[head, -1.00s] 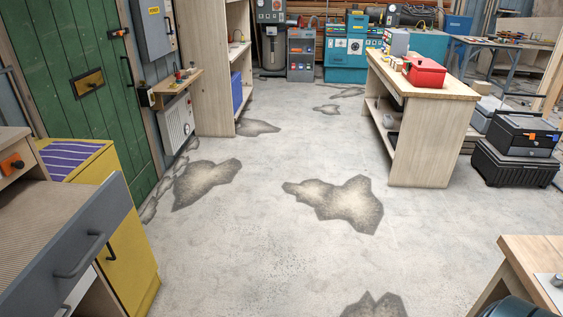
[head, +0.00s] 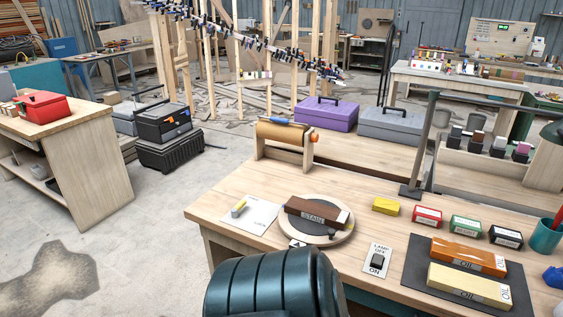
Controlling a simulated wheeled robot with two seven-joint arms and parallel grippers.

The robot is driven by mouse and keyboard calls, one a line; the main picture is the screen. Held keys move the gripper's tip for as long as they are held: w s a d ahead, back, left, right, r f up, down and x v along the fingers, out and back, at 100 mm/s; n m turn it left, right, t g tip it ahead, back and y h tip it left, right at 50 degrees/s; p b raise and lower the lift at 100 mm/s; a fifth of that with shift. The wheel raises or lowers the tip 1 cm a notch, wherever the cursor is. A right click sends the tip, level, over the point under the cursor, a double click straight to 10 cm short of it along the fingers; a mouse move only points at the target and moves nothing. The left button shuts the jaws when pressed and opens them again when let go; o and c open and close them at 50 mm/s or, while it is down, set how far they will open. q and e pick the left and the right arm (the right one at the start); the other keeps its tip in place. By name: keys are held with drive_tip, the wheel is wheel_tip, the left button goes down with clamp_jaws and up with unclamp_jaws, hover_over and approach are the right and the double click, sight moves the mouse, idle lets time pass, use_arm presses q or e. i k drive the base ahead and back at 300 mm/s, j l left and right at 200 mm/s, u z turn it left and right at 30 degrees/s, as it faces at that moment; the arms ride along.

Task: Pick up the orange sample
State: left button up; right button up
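An orange wooden block (head: 468,256) with a white OIL label, the one that looks like the orange sample, lies on a dark mat (head: 415,276) at the right of the workbench (head: 222,206). A pale yellow OIL block (head: 470,286) lies on the same mat, in front of it. A brown STAIN block (head: 312,212) rests on a round turntable (head: 339,236) to the left. Neither of my grippers shows in the head view.
Small yellow (head: 386,205), red (head: 428,215), green (head: 466,226) and black (head: 506,236) boxes sit behind the mat. A lamp switch plate (head: 377,261) lies left of it. A dark teal ribbed object (head: 270,288) stands before the bench.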

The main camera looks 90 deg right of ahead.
sight(475, 258)
drive_tip(key=z, duration=4.1)
drive_tip(key=i+l+z, duration=0.2)
drive_tip(key=i+l, duration=0.15)
drive_tip(key=i, duration=0.1)
